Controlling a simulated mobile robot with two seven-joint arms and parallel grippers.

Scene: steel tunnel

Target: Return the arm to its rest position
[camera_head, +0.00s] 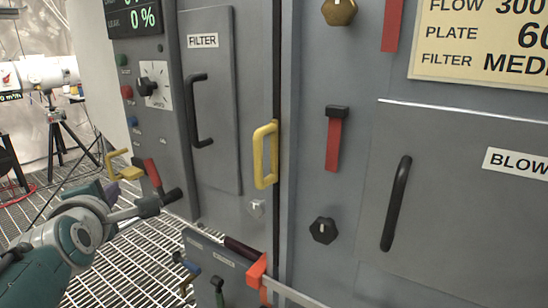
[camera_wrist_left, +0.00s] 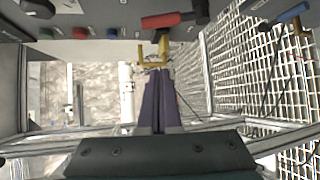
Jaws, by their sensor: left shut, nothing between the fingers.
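My left arm comes in from the lower left in the head view, with its teal and grey wrist in front of the grating floor. My left gripper (camera_head: 112,187) has dark purple fingers and points away towards the panel's lower left edge. In the left wrist view the gripper (camera_wrist_left: 158,74) shows its two fingers together, with nothing between them. A yellow bracket (camera_wrist_left: 152,57) appears just beyond the fingertips; I cannot tell whether they touch. It also shows in the head view (camera_head: 128,171). My right gripper is not in view.
A grey cabinet has a FILTER door (camera_head: 216,120), a yellow handle (camera_head: 265,155), a black handle (camera_head: 396,203) and red levers (camera_head: 333,140). A red grip (camera_head: 152,173) juts out near the arm. A tripod (camera_head: 62,135) stands behind. Grating floor (camera_head: 130,270) lies below.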

